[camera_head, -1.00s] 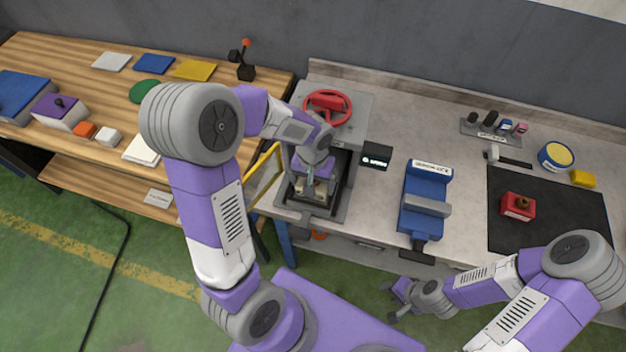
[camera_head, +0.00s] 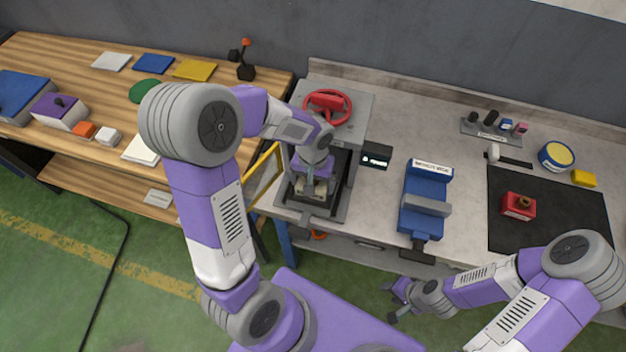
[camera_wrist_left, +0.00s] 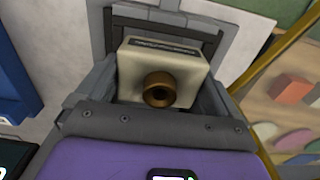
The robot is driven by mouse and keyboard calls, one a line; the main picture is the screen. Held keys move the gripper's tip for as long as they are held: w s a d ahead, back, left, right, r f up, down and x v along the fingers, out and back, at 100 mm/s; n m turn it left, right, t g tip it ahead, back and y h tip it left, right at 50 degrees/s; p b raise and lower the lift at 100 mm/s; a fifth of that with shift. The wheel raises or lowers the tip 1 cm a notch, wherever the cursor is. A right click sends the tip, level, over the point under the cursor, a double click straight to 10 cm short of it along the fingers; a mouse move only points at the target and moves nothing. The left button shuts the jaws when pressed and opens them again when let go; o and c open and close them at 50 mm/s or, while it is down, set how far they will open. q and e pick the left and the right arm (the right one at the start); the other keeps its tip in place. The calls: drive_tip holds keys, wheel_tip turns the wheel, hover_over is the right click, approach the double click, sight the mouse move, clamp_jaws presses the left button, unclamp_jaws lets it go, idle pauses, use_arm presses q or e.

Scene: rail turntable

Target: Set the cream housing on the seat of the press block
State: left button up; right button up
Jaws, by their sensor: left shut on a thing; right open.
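The cream housing (camera_wrist_left: 158,72) has a round brass-coloured boss and fills the middle of the left wrist view. My left gripper (camera_head: 311,187) is shut on it, inside the frame of the press block (camera_head: 359,124), a grey press with a red handwheel on top. In the head view the wrist and fingers mostly hide the housing. The seat is hidden below it, so I cannot tell whether the housing touches it. My right gripper (camera_head: 396,300) is open and empty, low in front of the bench.
A yellow-edged guard panel (camera_head: 264,176) stands open at the left of the press. A small black display (camera_head: 376,156) and a blue vise (camera_head: 424,200) are to its right. A red part (camera_head: 518,206) sits on a black mat (camera_head: 570,215). The wooden table (camera_head: 60,52) holds coloured plates and blocks.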

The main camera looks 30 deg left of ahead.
use_arm(q)
drive_tip(key=shift+f+b, duration=0.55)
drive_tip(key=o, duration=1.2)
wheel_tip(320, 180, up, 8)
drive_tip(key=p, duration=0.1)
drive_tip(key=shift+f, duration=0.2)
